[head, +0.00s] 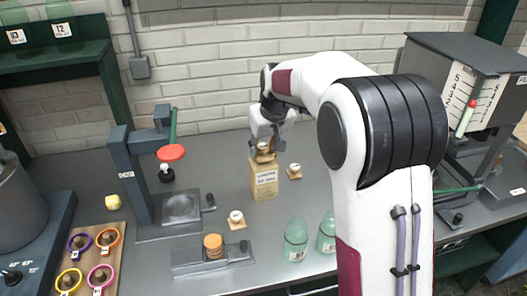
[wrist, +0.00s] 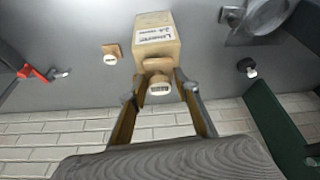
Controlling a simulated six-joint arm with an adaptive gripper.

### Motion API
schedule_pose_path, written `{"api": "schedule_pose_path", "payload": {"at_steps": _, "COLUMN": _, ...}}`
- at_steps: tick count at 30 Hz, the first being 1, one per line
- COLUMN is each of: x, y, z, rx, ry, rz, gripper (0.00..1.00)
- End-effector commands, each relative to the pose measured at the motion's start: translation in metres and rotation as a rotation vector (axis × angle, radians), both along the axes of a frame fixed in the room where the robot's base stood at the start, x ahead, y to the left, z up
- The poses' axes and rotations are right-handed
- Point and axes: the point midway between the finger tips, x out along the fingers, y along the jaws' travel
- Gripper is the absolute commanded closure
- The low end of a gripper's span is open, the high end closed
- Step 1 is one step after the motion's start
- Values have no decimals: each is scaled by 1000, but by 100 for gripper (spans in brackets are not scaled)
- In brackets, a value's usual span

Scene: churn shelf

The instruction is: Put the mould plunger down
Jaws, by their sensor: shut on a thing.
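My gripper (head: 264,146) is shut on a small wooden mould plunger (head: 264,157), which has a square base and a round knob with a white label. In the wrist view the plunger (wrist: 158,86) sits between the two fingers (wrist: 160,100). It is right at the top of a tan carton (head: 264,183) with a white label, which stands upright on the grey counter. The carton also shows in the wrist view (wrist: 157,25). I cannot tell whether the plunger's base touches the carton top.
A similar wooden plunger (head: 294,171) stands right of the carton, another (head: 236,218) in front. A press with a red disc (head: 171,153) stands left. Green bottles (head: 296,240) and a grey fixture (head: 213,258) are in front. Bare counter lies behind the carton.

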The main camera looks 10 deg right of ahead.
Motion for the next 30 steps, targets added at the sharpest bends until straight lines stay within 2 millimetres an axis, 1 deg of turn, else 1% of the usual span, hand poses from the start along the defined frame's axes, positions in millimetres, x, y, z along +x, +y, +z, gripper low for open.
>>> {"api": "schedule_pose_path", "payload": {"at_steps": 1, "x": 0, "y": 0, "z": -6, "rx": 0, "ry": 1, "rz": 0, "gripper": 90}}
{"api": "schedule_pose_path", "payload": {"at_steps": 4, "x": 0, "y": 0, "z": -12, "rx": 0, "ry": 1, "rz": 0, "gripper": 90}}
{"api": "schedule_pose_path", "payload": {"at_steps": 18, "x": 0, "y": 0, "z": -16, "rx": 0, "ry": 0, "rz": 0, "gripper": 90}}
{"api": "schedule_pose_path", "payload": {"at_steps": 19, "x": 0, "y": 0, "z": -17, "rx": 0, "ry": 0, "rz": 0, "gripper": 66}}
{"api": "schedule_pose_path", "payload": {"at_steps": 21, "x": 0, "y": 0, "z": -16, "rx": 0, "ry": -1, "rz": 0, "gripper": 52}}
{"api": "schedule_pose_path", "payload": {"at_steps": 30, "x": 0, "y": 0, "z": -16, "rx": 0, "ry": 0, "rz": 0, "gripper": 52}}
